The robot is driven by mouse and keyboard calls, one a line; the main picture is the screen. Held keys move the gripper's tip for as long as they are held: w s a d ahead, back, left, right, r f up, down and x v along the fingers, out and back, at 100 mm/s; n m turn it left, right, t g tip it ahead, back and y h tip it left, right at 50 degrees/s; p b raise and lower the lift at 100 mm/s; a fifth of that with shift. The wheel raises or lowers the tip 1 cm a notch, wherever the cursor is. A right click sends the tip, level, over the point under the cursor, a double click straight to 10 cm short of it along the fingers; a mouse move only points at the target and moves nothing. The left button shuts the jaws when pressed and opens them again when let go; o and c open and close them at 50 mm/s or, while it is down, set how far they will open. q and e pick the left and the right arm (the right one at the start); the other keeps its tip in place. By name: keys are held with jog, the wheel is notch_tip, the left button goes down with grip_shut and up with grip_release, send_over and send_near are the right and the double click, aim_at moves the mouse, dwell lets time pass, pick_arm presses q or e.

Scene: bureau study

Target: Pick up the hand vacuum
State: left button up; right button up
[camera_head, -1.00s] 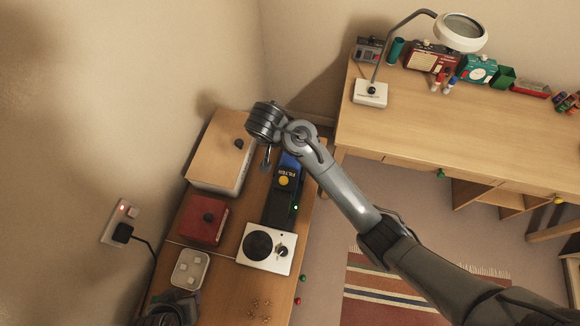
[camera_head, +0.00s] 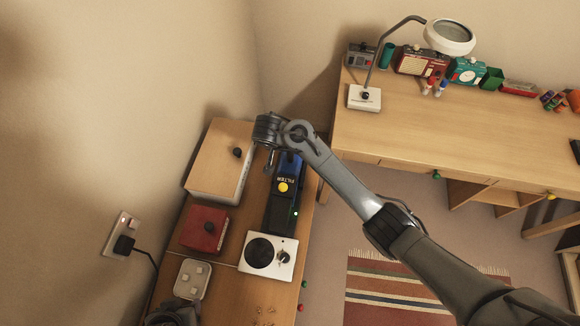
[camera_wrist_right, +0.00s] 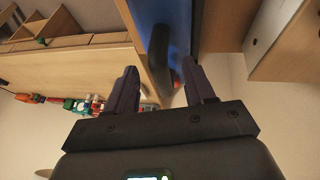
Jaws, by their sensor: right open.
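The hand vacuum (camera_head: 281,206), black and blue with a yellow button and a FILTER label, lies on the low wooden cabinet. Its far end is partly hidden by my right arm. My right gripper (camera_head: 269,168) hangs over the far end of the vacuum. In the right wrist view my right gripper (camera_wrist_right: 162,80) is open, its two fingers apart. The vacuum's dark handle (camera_wrist_right: 158,52) and blue body (camera_wrist_right: 180,35) show beyond and between the fingertips. I see no contact. A dark part of my left arm shows at the bottom left of the head view; its jaws cannot be made out.
A white box with a black dial (camera_head: 270,255) stands at the vacuum's near end. A red box (camera_head: 205,228) and a large wooden-topped box (camera_head: 219,160) stand to its left. The desk (camera_head: 430,125) with a lamp (camera_head: 449,38) is to the right.

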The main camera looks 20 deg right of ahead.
jog(key=shift+x, duration=1.5)
jog(key=shift+s, duration=0.1)
grip_shut()
jog(key=shift+r, duration=0.15)
